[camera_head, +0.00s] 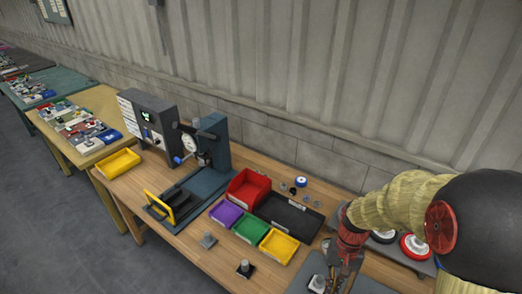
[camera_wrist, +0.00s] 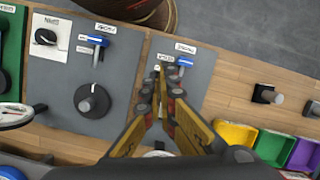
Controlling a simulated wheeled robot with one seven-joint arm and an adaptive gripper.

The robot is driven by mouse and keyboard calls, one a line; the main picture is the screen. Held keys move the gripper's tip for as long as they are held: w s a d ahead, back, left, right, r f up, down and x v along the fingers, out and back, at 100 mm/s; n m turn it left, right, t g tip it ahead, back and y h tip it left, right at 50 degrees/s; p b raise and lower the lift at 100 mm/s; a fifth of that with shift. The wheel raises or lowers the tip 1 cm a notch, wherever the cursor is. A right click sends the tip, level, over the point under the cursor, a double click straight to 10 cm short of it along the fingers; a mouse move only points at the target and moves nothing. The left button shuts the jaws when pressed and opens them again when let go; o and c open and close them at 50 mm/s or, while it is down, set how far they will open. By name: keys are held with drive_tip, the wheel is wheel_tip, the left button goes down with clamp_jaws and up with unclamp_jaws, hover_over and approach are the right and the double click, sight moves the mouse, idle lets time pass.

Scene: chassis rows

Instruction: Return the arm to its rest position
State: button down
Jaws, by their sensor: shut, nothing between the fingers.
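My arm (camera_head: 395,205) reaches in from the right of the head view, with pale ribbed sleeves and a red wrist section pointing down. My gripper (camera_wrist: 164,82) is shut and empty in the wrist view, its yellow and dark fingers meeting over a grey panel (camera_wrist: 203,75). A blue-handled part (camera_wrist: 184,61) and small labels lie by the fingertips; I cannot tell whether the fingers touch any of them. In the head view my gripper (camera_head: 341,277) hangs low over the bench's right part, partly hidden by the wrist.
The wooden bench (camera_head: 205,262) holds purple, green, yellow and red bins (camera_head: 249,187), a black tray (camera_head: 290,213) and a press (camera_head: 212,150). Another grey panel with a black knob (camera_wrist: 91,100) lies left in the wrist view. A corrugated wall (camera_head: 290,70) stands behind. Floor at left is clear.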

drive_tip(key=s+a+r+n+t+b, duration=0.1)
drive_tip(key=s+r+t, duration=0.3)
drive_tip(key=r, duration=0.6)
drive_tip(key=s+a+r+n+t+h+b, duration=0.1)
drive_tip(key=s+r+n+t+b, duration=0.1)
drive_tip(key=r, duration=0.7)
drive_tip(key=s+t+b, duration=0.1)
drive_tip(key=t+b, duration=0.1)
drive_tip(key=shift+s+r+n+t+h+b, duration=0.3)
drive_tip(key=shift+s+r+n+b, duration=0.05)
drive_tip(key=shift+s+n, duration=0.05)
